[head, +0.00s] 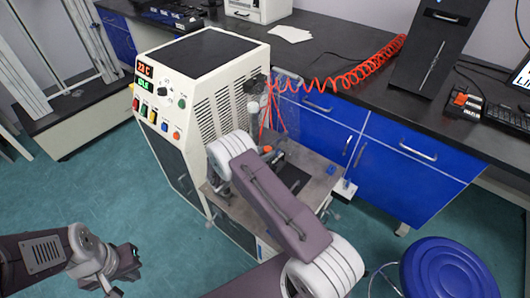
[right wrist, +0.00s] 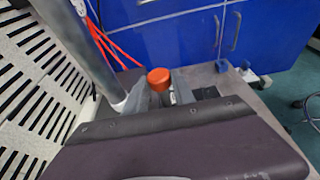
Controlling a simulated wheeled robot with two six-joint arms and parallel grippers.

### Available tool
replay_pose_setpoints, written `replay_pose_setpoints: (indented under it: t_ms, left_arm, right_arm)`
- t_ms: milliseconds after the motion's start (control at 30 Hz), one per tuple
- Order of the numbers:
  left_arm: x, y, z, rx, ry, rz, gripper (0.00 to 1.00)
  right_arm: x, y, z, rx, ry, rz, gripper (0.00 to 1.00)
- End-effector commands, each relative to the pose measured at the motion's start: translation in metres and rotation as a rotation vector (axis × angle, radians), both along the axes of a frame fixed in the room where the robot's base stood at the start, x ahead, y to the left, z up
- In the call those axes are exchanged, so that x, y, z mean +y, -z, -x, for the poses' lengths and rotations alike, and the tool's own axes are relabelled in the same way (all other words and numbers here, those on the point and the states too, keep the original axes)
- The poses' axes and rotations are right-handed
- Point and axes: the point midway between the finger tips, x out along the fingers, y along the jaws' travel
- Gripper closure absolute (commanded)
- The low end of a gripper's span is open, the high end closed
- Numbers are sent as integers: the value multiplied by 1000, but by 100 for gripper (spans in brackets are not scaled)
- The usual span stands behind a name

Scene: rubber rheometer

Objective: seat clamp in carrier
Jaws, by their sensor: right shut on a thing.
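An orange-capped piece, apparently the clamp, shows its round cap (right wrist: 158,78) in the right wrist view and a small orange part (head: 266,149) in the head view. My right gripper (right wrist: 162,97) is shut on it, with grey fingers on either side of the cap, above the machine's side platform. My right arm hides most of this gripper in the head view. A dark block (right wrist: 205,93), possibly part of the carrier, lies just right of the fingers. Whether the clamp touches the carrier is hidden. My left gripper (head: 124,274) is open and empty at lower left.
The cream rheometer cabinet (head: 200,52) with vented side stands left of the platform (head: 315,186). A grey post (right wrist: 82,45) rises close to my right gripper. A red coiled hose (head: 345,78) runs behind. A blue stool (head: 445,268) stands at lower right.

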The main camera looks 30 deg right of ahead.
Motion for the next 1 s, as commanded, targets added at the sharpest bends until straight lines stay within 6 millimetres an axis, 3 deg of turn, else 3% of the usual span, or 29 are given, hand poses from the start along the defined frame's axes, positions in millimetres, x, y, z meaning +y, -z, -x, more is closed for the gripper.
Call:
replay_pose_setpoints:
  t_ms: [1000]
  left_arm:
    - [0, 17, 0, 0, 0, 0, 100]
  right_arm:
    - [0, 20, 0, -2, 0, 1, 100]
